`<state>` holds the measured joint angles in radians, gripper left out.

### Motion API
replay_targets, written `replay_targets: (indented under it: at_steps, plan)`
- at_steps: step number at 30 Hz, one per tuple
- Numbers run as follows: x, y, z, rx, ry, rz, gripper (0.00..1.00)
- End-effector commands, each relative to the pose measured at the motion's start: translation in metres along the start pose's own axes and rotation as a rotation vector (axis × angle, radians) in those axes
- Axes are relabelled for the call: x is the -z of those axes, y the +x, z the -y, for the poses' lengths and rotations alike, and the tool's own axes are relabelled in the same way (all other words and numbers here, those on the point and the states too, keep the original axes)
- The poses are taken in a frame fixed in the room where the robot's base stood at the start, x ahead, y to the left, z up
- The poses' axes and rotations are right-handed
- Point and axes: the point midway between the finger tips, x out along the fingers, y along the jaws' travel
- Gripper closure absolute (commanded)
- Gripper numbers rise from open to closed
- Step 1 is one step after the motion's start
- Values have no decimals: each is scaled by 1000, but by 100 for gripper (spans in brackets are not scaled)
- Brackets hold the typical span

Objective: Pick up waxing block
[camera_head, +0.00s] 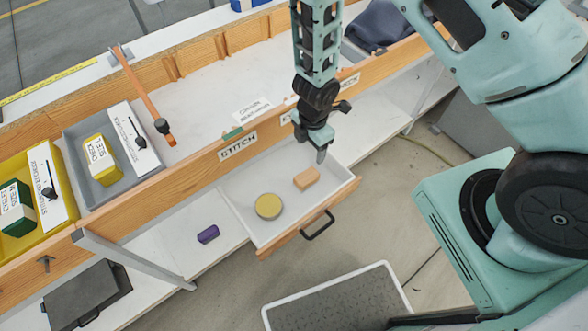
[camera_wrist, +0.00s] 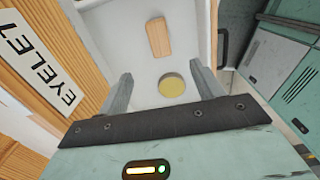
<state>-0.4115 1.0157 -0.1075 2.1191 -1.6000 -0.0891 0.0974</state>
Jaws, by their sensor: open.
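A small tan block (camera_head: 306,178), the likeliest waxing block, lies in the open white drawer (camera_head: 325,197) labelled STITCH. In the wrist view the tan block (camera_wrist: 159,38) lies beyond my fingertips, roughly in line with the gap between them. A round tin with a yellow top (camera_head: 268,206) sits in the same drawer, apart from the block; it also shows in the wrist view (camera_wrist: 172,87) between my fingers. My gripper (camera_head: 321,156) points down above the drawer, close to the block. In the wrist view my gripper (camera_wrist: 161,70) is open and empty.
The wooden bench front (camera_head: 200,175) runs beside the drawer. The drawer's black handle (camera_head: 318,225) sticks out in front. A purple block (camera_head: 208,234) lies on the lower shelf. A grey tray (camera_head: 71,140) and yellow tray (camera_head: 68,190) stand on the bench left.

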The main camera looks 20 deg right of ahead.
Motion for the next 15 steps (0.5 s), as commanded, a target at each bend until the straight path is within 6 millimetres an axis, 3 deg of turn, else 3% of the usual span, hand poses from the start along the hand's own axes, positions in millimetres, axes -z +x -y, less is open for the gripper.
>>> replay_targets:
  at_steps: [15]
  plan:
    - [-1, 72, 2, 7, -15, -2, 34]
